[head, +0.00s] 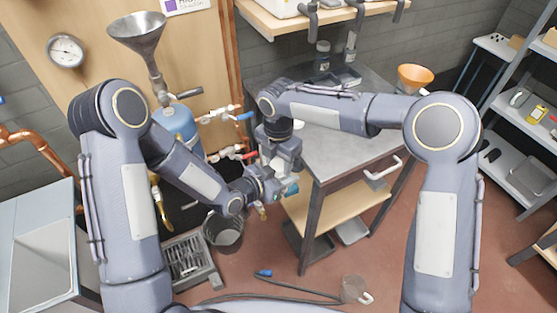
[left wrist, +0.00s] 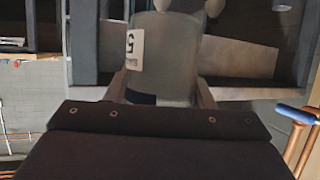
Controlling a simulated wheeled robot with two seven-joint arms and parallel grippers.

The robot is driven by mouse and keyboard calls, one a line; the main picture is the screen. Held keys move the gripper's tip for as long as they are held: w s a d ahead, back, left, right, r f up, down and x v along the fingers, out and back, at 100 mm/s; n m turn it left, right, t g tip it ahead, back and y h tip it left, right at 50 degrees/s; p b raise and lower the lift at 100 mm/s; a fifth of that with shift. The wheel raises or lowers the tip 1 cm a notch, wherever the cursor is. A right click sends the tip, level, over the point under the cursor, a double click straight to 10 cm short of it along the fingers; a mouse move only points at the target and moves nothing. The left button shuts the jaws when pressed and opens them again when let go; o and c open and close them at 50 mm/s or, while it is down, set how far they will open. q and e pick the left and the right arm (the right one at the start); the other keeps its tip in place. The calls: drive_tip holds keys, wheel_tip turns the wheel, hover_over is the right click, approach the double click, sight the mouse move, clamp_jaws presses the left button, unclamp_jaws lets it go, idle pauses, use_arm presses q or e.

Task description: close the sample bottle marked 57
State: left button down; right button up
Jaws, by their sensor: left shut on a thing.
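In the left wrist view a pale, translucent sample bottle (left wrist: 172,62) stands between the fingers of my left gripper. Its white label (left wrist: 134,48) shows a 5 turned sideways; the rest of the number is out of sight. In the head view my left gripper (head: 277,185) is shut on this bottle in front of the bench, and the arms mostly hide the bottle. My right gripper (head: 284,166) is close above my left one, pointing down. Its fingers are too small and overlapped to tell open from shut. I cannot make out a cap.
The grey-topped bench (head: 345,150) stands behind my grippers, with other bottles (head: 322,55) at its back and an orange funnel (head: 414,76) at right. A blue tank (head: 177,127) with valves is at left. A bucket (head: 222,232) and a floor grate (head: 188,262) lie below.

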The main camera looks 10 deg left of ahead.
drive_tip(key=c, duration=0.6)
drive_tip(key=m, duration=0.6)
drive_tip(key=o, duration=1.1)
drive_tip(key=shift+r, duration=2.3)
drive_tip(key=shift+c, duration=0.3)
